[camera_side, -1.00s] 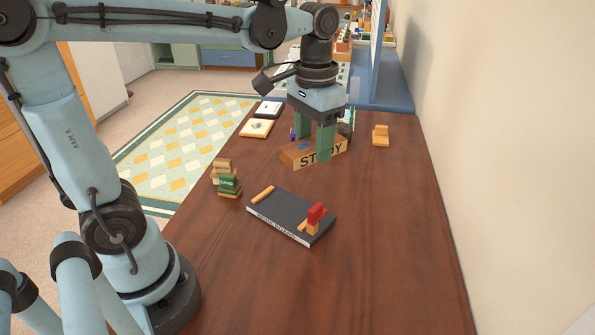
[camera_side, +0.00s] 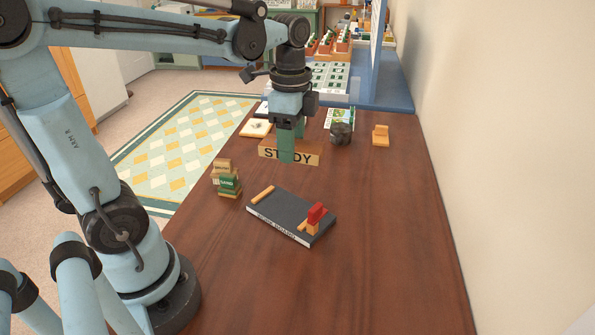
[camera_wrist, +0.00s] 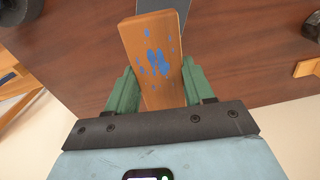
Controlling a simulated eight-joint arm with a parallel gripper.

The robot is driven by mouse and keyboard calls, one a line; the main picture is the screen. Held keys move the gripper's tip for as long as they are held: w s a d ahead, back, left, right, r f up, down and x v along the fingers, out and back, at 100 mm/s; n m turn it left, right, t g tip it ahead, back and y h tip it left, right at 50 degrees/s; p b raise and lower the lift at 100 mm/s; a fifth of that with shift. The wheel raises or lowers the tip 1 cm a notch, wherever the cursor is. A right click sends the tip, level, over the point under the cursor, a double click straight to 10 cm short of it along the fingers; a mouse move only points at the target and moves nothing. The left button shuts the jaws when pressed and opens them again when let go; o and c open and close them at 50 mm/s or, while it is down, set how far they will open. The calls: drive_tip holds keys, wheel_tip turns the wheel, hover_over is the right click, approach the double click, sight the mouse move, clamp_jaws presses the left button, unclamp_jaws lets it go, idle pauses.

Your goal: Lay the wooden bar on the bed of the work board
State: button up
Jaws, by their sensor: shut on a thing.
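The wooden bar (camera_side: 306,157) is orange-brown, with the letters of STUDY on its long side, partly hidden by a finger. My gripper (camera_side: 287,152) is shut on it, with green fingers on its two sides. In the wrist view the bar (camera_wrist: 150,50) lies between the fingers (camera_wrist: 156,92), with blue marks on its upper face. It appears to hang above the table. The work board (camera_side: 280,209) is a dark grey slab nearer the camera. It carries a thin wooden strip (camera_side: 263,193) at its left and a red block (camera_side: 316,211) on orange pieces at its right.
A stack of small blocks (camera_side: 228,180) stands left of the board. A dark round object (camera_side: 340,133) and a small orange chair-like piece (camera_side: 380,136) are behind and to the right. The wall (camera_side: 500,150) borders the table's right side. The table's right front (camera_side: 390,240) is clear.

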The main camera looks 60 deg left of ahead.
sight(285, 208)
drive_tip(key=m, duration=0.1)
drive_tip(key=a+m, duration=0.1)
drive_tip(key=m, duration=0.2)
drive_tip(key=shift+s+a+f, duration=0.35)
drive_tip(key=shift+s, duration=0.05)
drive_tip(key=shift+f, duration=6.4)
drive_tip(key=shift+f, duration=0.6)
drive_tip(key=o, duration=1.2)
drive_tip(key=shift+r, duration=0.15)
wheel_tip(285, 208, up, 7)
